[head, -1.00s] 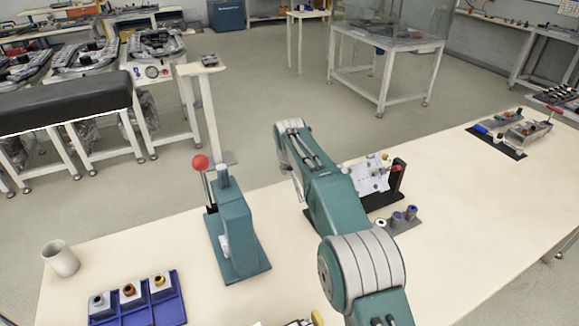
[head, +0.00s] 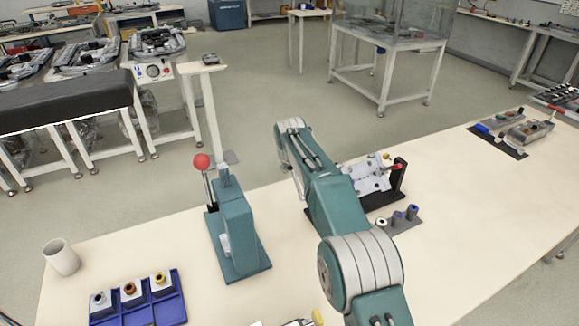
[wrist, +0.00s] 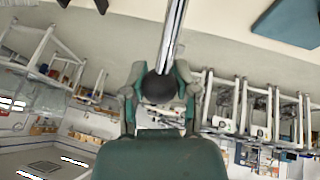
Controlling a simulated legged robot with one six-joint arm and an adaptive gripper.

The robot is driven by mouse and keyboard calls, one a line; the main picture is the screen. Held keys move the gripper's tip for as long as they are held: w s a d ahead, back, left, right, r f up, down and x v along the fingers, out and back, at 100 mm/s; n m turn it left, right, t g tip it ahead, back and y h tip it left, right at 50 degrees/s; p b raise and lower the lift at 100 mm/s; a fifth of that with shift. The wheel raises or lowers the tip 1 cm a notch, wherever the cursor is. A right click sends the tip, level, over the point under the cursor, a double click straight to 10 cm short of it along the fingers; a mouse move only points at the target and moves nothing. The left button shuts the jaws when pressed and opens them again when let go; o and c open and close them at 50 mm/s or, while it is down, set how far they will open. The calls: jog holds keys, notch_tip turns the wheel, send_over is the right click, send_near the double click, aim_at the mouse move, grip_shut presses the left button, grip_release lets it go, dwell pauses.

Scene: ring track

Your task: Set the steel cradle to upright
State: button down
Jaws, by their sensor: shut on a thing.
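The steel cradle (head: 370,176) is a silver block on a dark stand at the back of the bench in the head view, just right of my arm. It looks tilted; my arm partly covers its left side. In the wrist view my gripper (wrist: 160,92) is shut on a black knob (wrist: 158,86) at the end of a shiny steel rod (wrist: 173,35). The rod runs up out of the picture. My gripper is hidden behind the arm in the head view. How the rod joins the cradle is not visible.
A red handle (head: 396,166) is at the stand's right. Small blue-topped and white-topped parts (head: 398,216) stand in front. A green press (head: 235,230) with a red ball lever stands left of my arm. A blue tray (head: 140,305) and a cup (head: 61,257) are farther left. The right bench is mostly clear.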

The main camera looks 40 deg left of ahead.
jog(key=shift+s+f, duration=0.1)
jog(key=shift+f, duration=0.15)
dwell(0.3)
